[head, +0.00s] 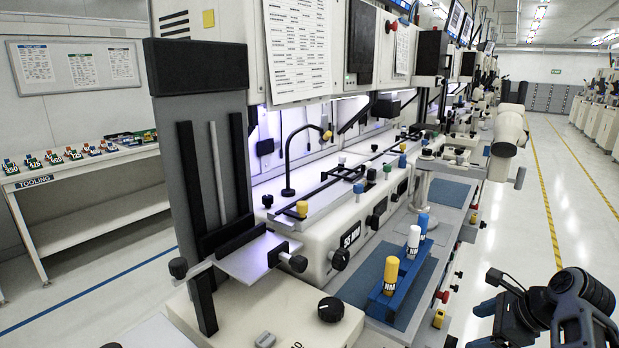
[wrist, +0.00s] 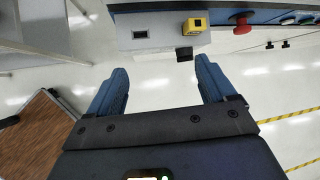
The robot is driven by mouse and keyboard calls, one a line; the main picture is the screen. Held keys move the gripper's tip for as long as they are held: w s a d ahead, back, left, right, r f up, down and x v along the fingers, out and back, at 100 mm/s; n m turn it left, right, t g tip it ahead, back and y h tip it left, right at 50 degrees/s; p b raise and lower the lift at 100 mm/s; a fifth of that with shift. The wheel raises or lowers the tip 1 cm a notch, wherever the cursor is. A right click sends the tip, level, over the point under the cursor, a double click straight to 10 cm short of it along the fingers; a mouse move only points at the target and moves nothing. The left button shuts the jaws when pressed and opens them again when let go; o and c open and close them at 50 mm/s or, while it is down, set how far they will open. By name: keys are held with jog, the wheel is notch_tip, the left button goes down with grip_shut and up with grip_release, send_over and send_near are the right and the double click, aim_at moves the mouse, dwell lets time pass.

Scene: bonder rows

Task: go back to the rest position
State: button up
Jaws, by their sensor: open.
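My gripper (wrist: 161,85) is open and empty in the wrist view. Its two blue fingers stand wide apart over the pale floor, with nothing between them. In the head view my gripper (head: 484,325) is at the lower right, over the floor beside the bench; its blue fingers point left and are partly cut off by the bottom edge.
A bonder bench (head: 340,230) stands left of my gripper. Its side carries a red button (wrist: 242,24) and a yellow box (wrist: 195,24). A blue rack (head: 395,291) holds yellow, white and blue-capped bottles. A tooling table (head: 90,163) is at far left. The aisle (head: 555,190) is clear.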

jog(key=s+d+f+n+t+h, duration=0.15)
jog(key=s+f+n+h, duration=0.3)
jog(key=s+f, duration=0.75)
jog(key=s+a+n+t+h, duration=0.25)
jog(key=s+n, duration=0.45)
jog(key=s, duration=0.8)
jog(key=s+a+r+n+t+y, duration=0.1)
jog(key=s+a+r+n+t, duration=0.1)
jog(key=s+a+r+n, duration=0.4)
jog(key=s+a+r+n+t+y, duration=0.1)
jog(key=s+a+r+n+t, duration=0.2)
jog(key=s+r, duration=1.3)
jog(key=a+n, duration=0.3)
jog(key=a, duration=0.1)
jog(key=shift+s+y, duration=0.3)
jog(key=shift+y, duration=0.1)
jog(key=shift+a, duration=0.1)
